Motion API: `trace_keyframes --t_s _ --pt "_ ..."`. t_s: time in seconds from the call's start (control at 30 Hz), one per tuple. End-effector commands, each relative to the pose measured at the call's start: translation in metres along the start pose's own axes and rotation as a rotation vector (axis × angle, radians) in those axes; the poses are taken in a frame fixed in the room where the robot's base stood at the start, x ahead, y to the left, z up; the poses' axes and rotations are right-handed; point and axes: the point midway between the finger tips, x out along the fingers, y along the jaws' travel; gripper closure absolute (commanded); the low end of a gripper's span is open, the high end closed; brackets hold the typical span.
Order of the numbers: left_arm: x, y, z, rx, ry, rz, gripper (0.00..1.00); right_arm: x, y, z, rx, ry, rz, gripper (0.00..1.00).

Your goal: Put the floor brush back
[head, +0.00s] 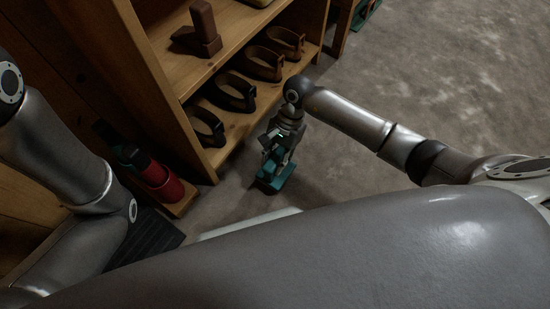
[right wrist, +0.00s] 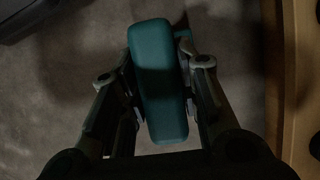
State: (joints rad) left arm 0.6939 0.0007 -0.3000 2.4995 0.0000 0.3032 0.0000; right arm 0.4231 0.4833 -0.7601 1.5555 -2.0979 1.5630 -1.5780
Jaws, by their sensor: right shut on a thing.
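The floor brush, seen as a teal rounded block (head: 277,180), is low over the grey floor by the front edge of the shelf unit. My right gripper (head: 275,158) reaches down onto it. In the right wrist view the teal block (right wrist: 158,80) sits between the two fingers, which are shut on its sides. A small teal part sticks out past the right finger. I cannot tell whether it touches the floor. Any bristles are hidden. My left arm is at the left of the head view, but its gripper does not show.
A wooden shelf unit (head: 155,75) holds several dark open loop-shaped holders (head: 235,92) on its lower shelf and a brown L-shaped piece (head: 200,32) above. Red cylinders (head: 162,182) stand left of it, near a dark ribbed mat (head: 150,238). The floor at right is clear.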

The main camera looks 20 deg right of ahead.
Motion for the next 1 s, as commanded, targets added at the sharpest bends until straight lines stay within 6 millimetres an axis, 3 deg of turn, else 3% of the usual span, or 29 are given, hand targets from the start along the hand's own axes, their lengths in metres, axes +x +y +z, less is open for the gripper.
trace_keyframes --t_s 0.03,0.1,0.47,0.5,0.67,1.0 --pt "-0.007 0.0024 -0.0056 0.001 0.008 0.002 0.08 0.015 0.0013 -0.0026 -0.003 -0.003 0.004 0.92" --pt "-0.0112 0.0029 -0.0059 0.0 0.005 0.001 0.08 0.0213 0.0021 -0.0032 -0.007 -0.003 0.006 0.92" --pt "-0.0127 0.0032 -0.0062 0.0 0.005 0.001 0.08 0.0228 0.0022 -0.0047 -0.01 0.001 0.006 0.92" --pt "-0.0129 0.0033 -0.0063 0.0 0.005 0.002 0.08 0.0233 0.0024 -0.0048 -0.01 0.001 0.007 0.69" --pt "-0.0118 0.0031 -0.0059 0.0 0.005 0.002 0.08 0.0223 0.0024 -0.0042 -0.01 0.0 0.007 0.49" --pt "-0.0103 0.0029 -0.0055 0.0 0.005 0.002 0.08 0.0206 0.0022 -0.0033 -0.01 0.0 0.007 0.49"
